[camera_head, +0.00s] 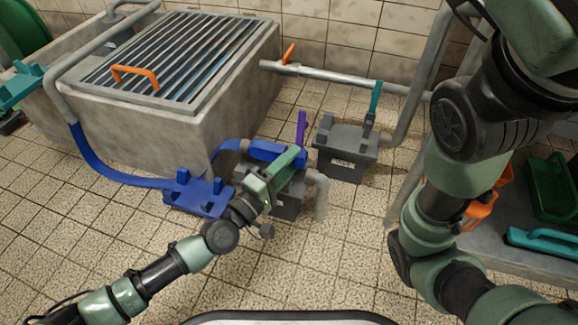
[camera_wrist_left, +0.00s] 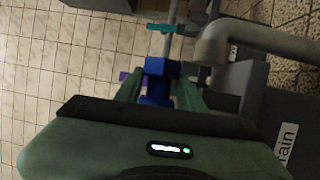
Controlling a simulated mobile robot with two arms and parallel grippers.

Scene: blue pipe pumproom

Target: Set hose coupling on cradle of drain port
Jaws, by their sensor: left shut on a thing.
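The blue hose coupling (camera_head: 275,152) is at the end of a blue hose in the head view. My left gripper (camera_head: 282,168) is shut on it, and in the left wrist view the coupling (camera_wrist_left: 157,88) sits between the two green fingers. The coupling is just above the grey drain port block (camera_head: 288,204), which has a purple lever (camera_head: 301,128) and a bent grey pipe. The wrist view shows part of the drain label (camera_wrist_left: 286,145). My gripper hides most of the cradle, so I cannot tell whether the coupling touches it. My right gripper is out of view.
A blue holder (camera_head: 198,196) lies on the floor left of the drain port. A second grey port (camera_head: 345,160) with a teal lever (camera_head: 374,103) stands behind right. A concrete basin with a grate (camera_head: 190,125) is at back left. Tiled floor in front is clear.

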